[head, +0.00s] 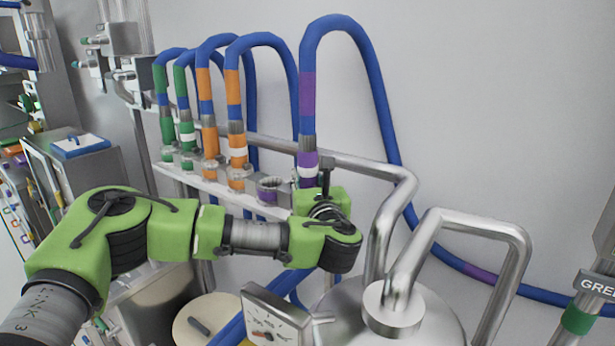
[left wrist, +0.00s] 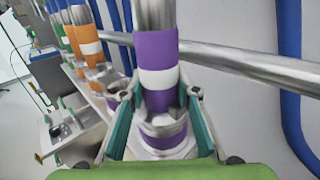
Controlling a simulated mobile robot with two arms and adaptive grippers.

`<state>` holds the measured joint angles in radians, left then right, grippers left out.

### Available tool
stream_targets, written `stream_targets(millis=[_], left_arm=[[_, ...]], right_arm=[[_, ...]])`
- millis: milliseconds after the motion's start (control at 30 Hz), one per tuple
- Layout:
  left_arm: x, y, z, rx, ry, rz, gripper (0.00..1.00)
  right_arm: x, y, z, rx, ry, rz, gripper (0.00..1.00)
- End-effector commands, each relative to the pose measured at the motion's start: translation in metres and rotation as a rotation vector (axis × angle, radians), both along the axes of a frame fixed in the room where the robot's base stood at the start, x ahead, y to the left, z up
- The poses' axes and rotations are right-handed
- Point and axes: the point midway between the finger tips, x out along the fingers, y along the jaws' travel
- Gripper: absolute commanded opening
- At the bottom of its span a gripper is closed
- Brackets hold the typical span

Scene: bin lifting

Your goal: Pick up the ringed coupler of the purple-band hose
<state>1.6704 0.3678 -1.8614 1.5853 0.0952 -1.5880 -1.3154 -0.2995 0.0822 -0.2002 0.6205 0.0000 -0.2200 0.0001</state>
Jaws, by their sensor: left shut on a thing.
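The purple-band hose (head: 308,95) arches up and over in blue, with a purple band above its metal coupler part. The ringed coupler (head: 308,170) is purple with a white ring and stands upright at the right end of the rack. My left gripper (left wrist: 158,101) is shut on the coupler, one teal-lined finger on each side, just below the white ring (left wrist: 159,79). A metal-rimmed purple socket (left wrist: 165,142) shows directly under the coupler in the left wrist view; I cannot tell whether the coupler sits in it. My right gripper is in neither view.
An empty purple-marked socket (head: 269,188) is left of the coupler on the rack (head: 198,183). Orange-band hoses (head: 235,110) and green-band hoses (head: 161,103) stand farther left. A steel pipe (head: 385,165) runs close on the right, with a vessel (head: 392,315) in front.

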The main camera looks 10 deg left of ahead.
Motion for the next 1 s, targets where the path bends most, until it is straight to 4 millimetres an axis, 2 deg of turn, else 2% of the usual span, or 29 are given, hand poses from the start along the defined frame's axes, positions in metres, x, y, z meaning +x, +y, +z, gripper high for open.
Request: stream_targets(millis=[267,467,800,1000], left_arm=[[0.000,0.000,0.007,-0.002,-0.003,0.001,0.00],[0.000,0.001,0.027,-0.004,-0.006,0.000,0.00],[-0.048,-0.025,0.090,-0.002,-0.007,-0.004,0.00],[-0.086,-0.044,0.107,0.000,-0.004,-0.004,0.00]], right_arm=[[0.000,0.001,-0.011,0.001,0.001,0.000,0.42],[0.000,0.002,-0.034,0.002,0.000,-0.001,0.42],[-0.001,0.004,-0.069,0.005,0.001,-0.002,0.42],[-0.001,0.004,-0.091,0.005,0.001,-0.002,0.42]])
